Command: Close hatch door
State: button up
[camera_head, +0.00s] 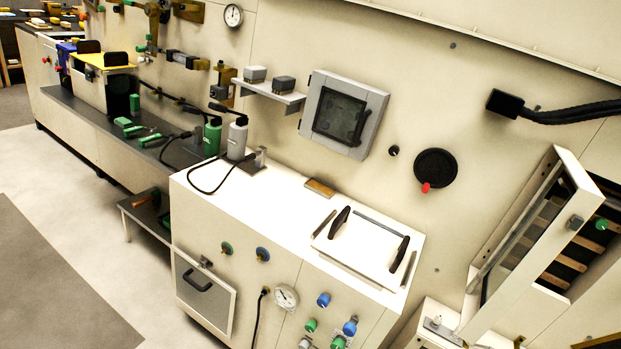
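A pale hatch door (571,166) with a dark window panel stands open at the right side of the view. It juts out from the wall at a slant. Beside it the opening (575,250) shows a dark inside with several brown slats and a green knob. A small grey latch block (575,222) sits at the door's edge. The lower part of the door is near the bottom edge of the picture. I cannot see my gripper in this view.
A white cabinet (285,205) with a two-handled lid stands at the centre. A grey-framed wall panel (343,113) and black hoses (570,113) are on the wall. A dark bench (120,130) runs left. Grey floor (60,270) is clear at lower left.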

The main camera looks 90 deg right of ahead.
aim_at(479, 316)
jog(key=z, duration=0.05)
jog(key=i, duration=2.2)
jog(key=z, duration=4.55)
jog(key=i, duration=1.05)
jog(key=z, duration=0.05)
